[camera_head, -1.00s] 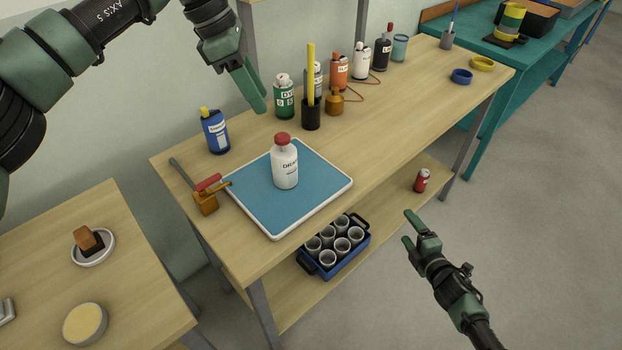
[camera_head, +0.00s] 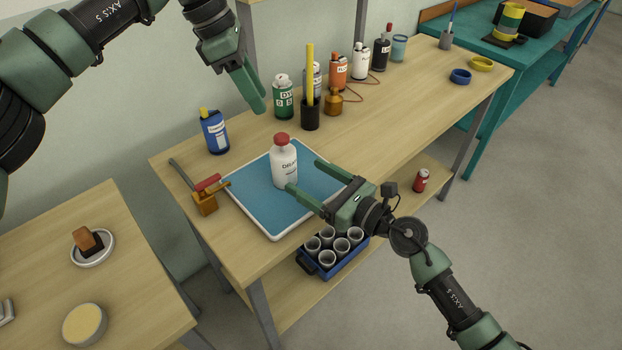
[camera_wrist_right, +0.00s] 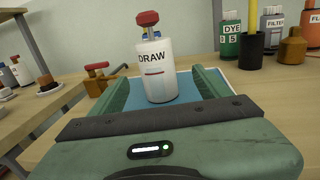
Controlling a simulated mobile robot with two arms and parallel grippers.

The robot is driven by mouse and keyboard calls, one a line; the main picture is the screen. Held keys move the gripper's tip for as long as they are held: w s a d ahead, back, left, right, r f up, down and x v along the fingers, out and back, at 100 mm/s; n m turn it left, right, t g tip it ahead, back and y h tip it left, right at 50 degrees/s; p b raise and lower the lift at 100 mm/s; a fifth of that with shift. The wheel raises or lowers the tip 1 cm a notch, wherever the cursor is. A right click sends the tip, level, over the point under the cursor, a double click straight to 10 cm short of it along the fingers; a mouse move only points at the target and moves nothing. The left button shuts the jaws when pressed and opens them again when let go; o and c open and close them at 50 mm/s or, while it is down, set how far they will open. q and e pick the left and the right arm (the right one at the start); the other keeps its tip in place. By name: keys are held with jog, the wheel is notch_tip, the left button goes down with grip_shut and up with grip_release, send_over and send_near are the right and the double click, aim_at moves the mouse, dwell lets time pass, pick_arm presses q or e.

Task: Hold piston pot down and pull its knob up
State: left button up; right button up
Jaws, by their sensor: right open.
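The piston pot (camera_head: 284,168) is a white pot with a red knob (camera_head: 282,139). It stands upright on the blue mat in the head view. In the right wrist view the pot (camera_wrist_right: 157,76) reads "DRAW", and its red knob (camera_wrist_right: 148,19) sits on top. My right gripper (camera_head: 304,176) is open and empty, with its fingers pointing at the pot's lower body. In the wrist view its fingers (camera_wrist_right: 163,80) lie to either side of the pot; I cannot tell whether they touch it. My left gripper (camera_head: 262,104) hangs above the table's back, away from the pot; its finger gap is unclear.
The white-rimmed blue mat (camera_head: 262,207) lies on the wooden table. A brass item with a red handle (camera_head: 206,200) is at its left edge. A blue bottle (camera_head: 215,132), a green DYE bottle (camera_head: 284,98) and a black cup (camera_head: 310,118) stand behind. The table's right part is mostly clear.

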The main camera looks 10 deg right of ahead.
aim_at(283, 164)
jog(key=shift+w+a, duration=0.1)
jog(key=shift+a, duration=0.35)
jog(key=shift+x, duration=3.55)
jog(key=shift+f, duration=0.1)
